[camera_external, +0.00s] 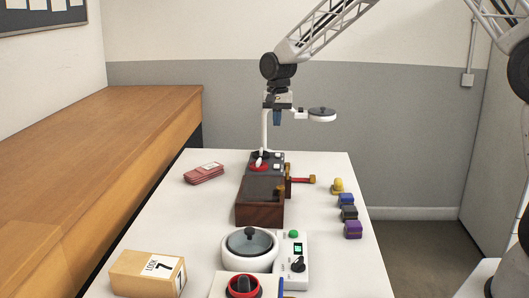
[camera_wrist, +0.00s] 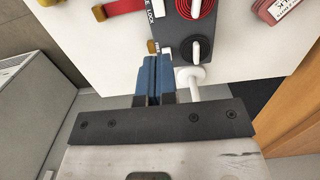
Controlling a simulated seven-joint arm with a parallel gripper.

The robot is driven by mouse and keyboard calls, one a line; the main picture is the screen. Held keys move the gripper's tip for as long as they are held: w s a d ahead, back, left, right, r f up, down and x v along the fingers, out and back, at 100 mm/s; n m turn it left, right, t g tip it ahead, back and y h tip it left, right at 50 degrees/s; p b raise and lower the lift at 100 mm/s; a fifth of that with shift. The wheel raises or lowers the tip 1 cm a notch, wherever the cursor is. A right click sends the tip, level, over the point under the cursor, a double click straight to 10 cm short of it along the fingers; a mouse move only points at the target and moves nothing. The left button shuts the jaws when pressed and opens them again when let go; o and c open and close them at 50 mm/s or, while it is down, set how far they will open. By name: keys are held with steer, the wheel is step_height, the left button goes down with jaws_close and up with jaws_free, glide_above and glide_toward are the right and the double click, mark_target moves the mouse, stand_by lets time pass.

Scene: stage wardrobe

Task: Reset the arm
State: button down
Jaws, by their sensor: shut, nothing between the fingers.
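My gripper (camera_external: 276,120) hangs pointing down above the far end of the white table, over a dark grey panel with a red ring. Its blue fingers (camera_wrist: 153,80) are together in the wrist view, with nothing held between them. The arm comes in from the upper right of the external view, bent at a dark joint above the gripper. The dark grey panel (camera_wrist: 180,35) shows in the wrist view beyond the fingertips, with a red coil, black knobs and the words LOCK and FREE, the latter partly hidden.
A brown box (camera_external: 260,210), red handle (camera_external: 302,180), pink stack (camera_external: 203,174) and lidded white pot (camera_external: 250,262) stand on the table (camera_external: 320,220). Small coloured blocks line its right side.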

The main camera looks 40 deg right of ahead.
steer(key=s+d+r+n+t, duration=0.1)
steer(key=s+d+r+n, duration=0.1)
steer(key=s+r, duration=0.9)
steer(key=s+d+r+n, duration=0.2)
steer(key=s+r, duration=0.4)
steer(key=s, duration=0.8)
steer(key=s+d+n+t, duration=0.2)
steer(key=s+n, duration=0.2)
steer(key=s, duration=2.6)
steer(key=shift+s+d+r+n+h, duration=0.2)
steer(key=shift+s+d+n+h, duration=0.1)
steer(key=shift+s+n+h, duration=0.1)
steer(key=c, duration=1.8)
jaws_free()
steer(key=shift+w, duration=0.1)
